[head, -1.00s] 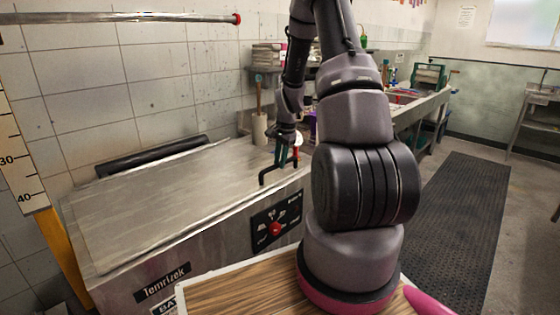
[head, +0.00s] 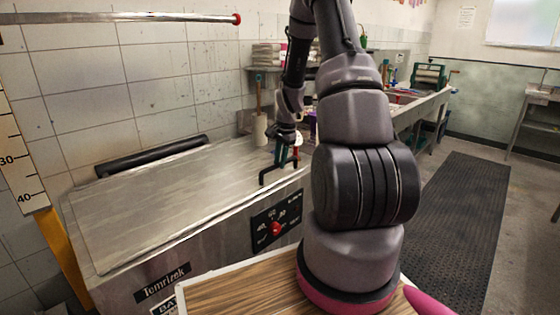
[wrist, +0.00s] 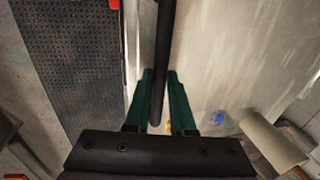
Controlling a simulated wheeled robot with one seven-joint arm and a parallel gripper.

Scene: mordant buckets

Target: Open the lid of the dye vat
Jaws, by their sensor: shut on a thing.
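The dye vat (head: 210,260) is a long metal tank at the left and centre of the head view. Its flat grey lid (head: 170,195) lies over the top, looking nearly level; I cannot tell whether there is a gap under its front edge. A black bar handle (head: 264,178) sits at the lid's front right. My gripper (head: 284,160) has green fingers and is shut on this handle. In the wrist view the black handle (wrist: 163,60) runs between the two fingers of my gripper (wrist: 161,75). My arm hides the vat's right end.
A control panel with a red knob (head: 276,228) is on the vat's front. A wooden-topped surface (head: 230,290) is in the foreground. A metal rail (head: 120,17) crosses above the vat at the wall. A dark mat (head: 460,220) covers open floor at the right.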

